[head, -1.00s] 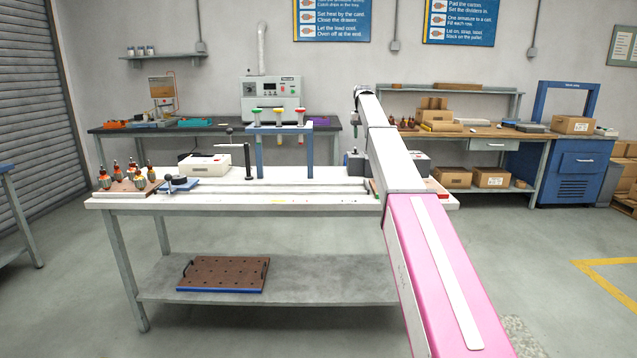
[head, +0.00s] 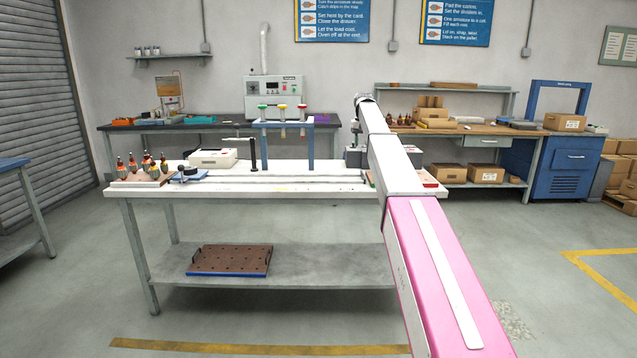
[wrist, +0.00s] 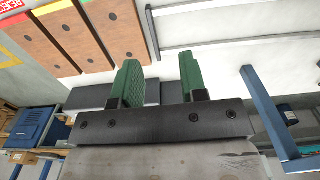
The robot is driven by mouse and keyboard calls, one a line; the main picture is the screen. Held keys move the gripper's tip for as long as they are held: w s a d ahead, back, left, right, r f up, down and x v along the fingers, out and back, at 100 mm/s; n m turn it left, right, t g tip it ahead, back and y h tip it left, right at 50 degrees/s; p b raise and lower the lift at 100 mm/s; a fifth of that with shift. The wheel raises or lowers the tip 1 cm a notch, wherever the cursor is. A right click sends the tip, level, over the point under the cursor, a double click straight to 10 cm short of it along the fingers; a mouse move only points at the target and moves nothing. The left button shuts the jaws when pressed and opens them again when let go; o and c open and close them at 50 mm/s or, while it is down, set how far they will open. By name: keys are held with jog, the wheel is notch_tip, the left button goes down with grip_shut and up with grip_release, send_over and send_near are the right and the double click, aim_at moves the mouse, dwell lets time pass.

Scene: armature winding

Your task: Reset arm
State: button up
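My arm (head: 397,165), white then pink, reaches forward over the right part of the white workbench (head: 270,190) in the head view. My gripper is hidden behind the arm there. In the wrist view my gripper (wrist: 160,82) shows two green ribbed finger pads set apart, with nothing held between them.
On the bench stand a blue rack with coloured-top tools (head: 310,150), a white box (head: 212,158) and several armatures (head: 147,168) at left. A brown perforated tray (head: 230,261) lies on the lower shelf. Open floor with a yellow line (head: 250,349) lies in front.

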jog(key=s+f, duration=2.6)
jog(key=f, duration=0.3)
jog(key=s+f, duration=0.4)
jog(key=s, duration=0.6)
jog(key=s+f, duration=0.5)
jog(key=s, duration=0.4)
jog(key=s+f, duration=0.5)
jog(key=s, duration=0.5)
jog(key=shift+s+f, duration=0.2)
jog(key=shift+s, duration=0.1)
jog(key=shift+a, duration=0.1)
